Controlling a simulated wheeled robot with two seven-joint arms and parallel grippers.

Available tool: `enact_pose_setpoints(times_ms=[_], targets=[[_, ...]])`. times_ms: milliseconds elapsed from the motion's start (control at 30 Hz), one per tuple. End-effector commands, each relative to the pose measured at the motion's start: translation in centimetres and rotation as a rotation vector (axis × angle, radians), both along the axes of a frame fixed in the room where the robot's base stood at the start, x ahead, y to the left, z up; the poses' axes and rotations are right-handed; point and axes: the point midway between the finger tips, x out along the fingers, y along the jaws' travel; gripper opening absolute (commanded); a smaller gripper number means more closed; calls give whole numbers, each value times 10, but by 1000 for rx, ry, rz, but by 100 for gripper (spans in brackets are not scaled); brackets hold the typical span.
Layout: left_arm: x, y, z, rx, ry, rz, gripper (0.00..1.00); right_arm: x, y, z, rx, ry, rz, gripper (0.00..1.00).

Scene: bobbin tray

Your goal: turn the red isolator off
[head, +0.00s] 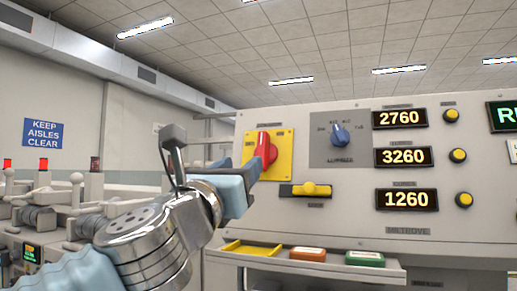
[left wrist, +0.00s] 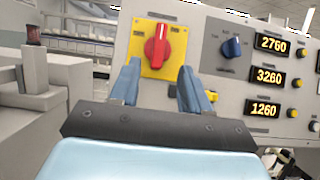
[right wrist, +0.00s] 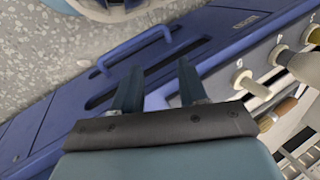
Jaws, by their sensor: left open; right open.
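The red isolator knob (head: 265,148) sits on a square yellow plate (head: 284,143) on the front of the grey panel. Its grip stands roughly upright. In the left wrist view the red knob (left wrist: 157,47) shows whole, ahead of and between the fingertips of my left gripper (left wrist: 157,75). My left gripper is open, empty and apart from the knob. In the head view my left gripper (head: 256,160) is just left of the knob and hides part of the yellow plate. My right gripper (right wrist: 158,75) is open and empty over a blue rail.
A blue selector knob (head: 340,135), a yellow handle (head: 306,190) and displays reading 2760, 3260 and 1260 are on the panel (head: 420,229). A shelf below holds a yellow tray (head: 251,248), an orange box (head: 308,254) and a green box (head: 364,258). Machinery stands at left.

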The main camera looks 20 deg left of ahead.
Motion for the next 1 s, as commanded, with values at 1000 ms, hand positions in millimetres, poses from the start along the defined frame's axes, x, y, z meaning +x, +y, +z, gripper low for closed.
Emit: enact_pose_setpoints(times_ms=[1000], targets=[[97, 6, 39, -2, 1, -1, 27, 0, 1, 25, 3, 0, 4, 43]])
